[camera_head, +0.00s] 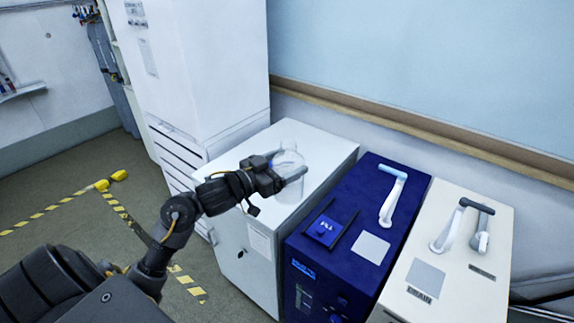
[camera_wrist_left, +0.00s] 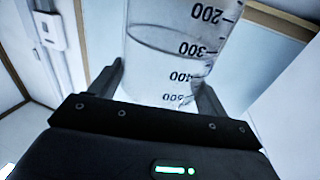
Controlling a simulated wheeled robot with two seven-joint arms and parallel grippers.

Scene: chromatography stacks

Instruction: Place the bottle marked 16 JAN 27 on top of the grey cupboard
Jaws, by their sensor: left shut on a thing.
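A clear bottle (camera_head: 289,160) stands roughly upright over the top of the light grey cupboard (camera_head: 325,150). Whether its base touches the top I cannot tell. My left gripper (camera_head: 282,174) is shut on the bottle, with a finger on each side of it. In the left wrist view the bottle (camera_wrist_left: 170,62) fills the space between the fingers. Its volume marks, 200 to 500, appear inverted, and a liquid line shows. No date marking is readable. My right gripper is not in view.
A tall white cabinet (camera_head: 215,60) stands behind and left of the cupboard. A dark blue unit (camera_head: 345,240) and a cream unit (camera_head: 460,265), both with handles on top, stand to the right. The wall has a wooden rail (camera_head: 420,128). Yellow-black floor tape (camera_head: 60,203) lies at left.

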